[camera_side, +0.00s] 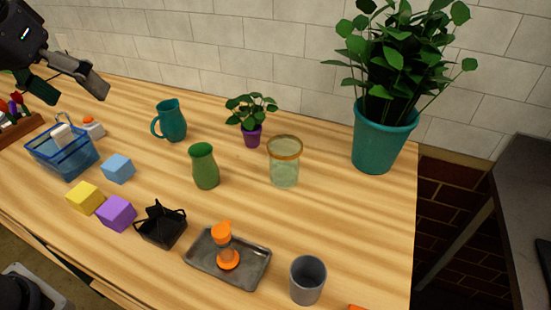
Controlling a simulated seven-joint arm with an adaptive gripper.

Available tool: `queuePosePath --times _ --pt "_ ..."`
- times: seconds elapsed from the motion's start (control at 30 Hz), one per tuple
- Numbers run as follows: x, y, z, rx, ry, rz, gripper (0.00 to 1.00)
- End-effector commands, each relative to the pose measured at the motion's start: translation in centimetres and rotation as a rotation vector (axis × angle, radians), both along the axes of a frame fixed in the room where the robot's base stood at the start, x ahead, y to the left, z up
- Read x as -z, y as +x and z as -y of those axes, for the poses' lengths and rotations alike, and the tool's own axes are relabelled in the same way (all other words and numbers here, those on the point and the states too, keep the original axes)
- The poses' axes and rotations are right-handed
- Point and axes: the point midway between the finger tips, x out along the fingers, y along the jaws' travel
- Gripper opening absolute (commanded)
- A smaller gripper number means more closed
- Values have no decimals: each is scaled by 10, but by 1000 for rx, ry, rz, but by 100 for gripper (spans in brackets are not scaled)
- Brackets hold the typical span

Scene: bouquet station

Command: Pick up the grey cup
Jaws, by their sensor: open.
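The grey cup (307,280) stands upright near the front right of the wooden table, just right of the metal tray. Its open top faces up and looks empty. My gripper (72,92) is at the upper left, raised above the far left part of the table. Its two dark fingers are spread apart with nothing between them. It is far from the cup, across most of the table's length.
A metal tray (200,262) holds an orange-topped object (223,236). A black basket (161,228), a green vase (205,168), a glass jar (284,170) and a large potted plant (384,140) stand around. Cubes and a blue basket (66,160) are left.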

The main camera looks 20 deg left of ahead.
Motion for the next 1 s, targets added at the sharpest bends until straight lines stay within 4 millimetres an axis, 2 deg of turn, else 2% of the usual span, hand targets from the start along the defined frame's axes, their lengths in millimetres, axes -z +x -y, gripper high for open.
queuePosePath --times 0.03,0.13,0.27,0.3,0.4,0.5,0.53,0.6,0.7,0.87,1.0 --pt "-5 17 20 19 -11 -30 90" --pt "-11 49 70 55 -30 -92 90" --pt "5 77 158 137 -30 -191 90" --pt "14 81 187 169 -23 -222 90" --pt "46 77 256 259 7 -294 90" --pt "81 60 310 360 47 -352 90" --pt "92 54 323 386 59 -366 90" --pt "114 38 343 435 89 -400 90" --pt "135 19 356 477 122 -434 90" --pt "154 13 360 490 129 -438 90" --pt "188 13 360 489 129 -438 90"
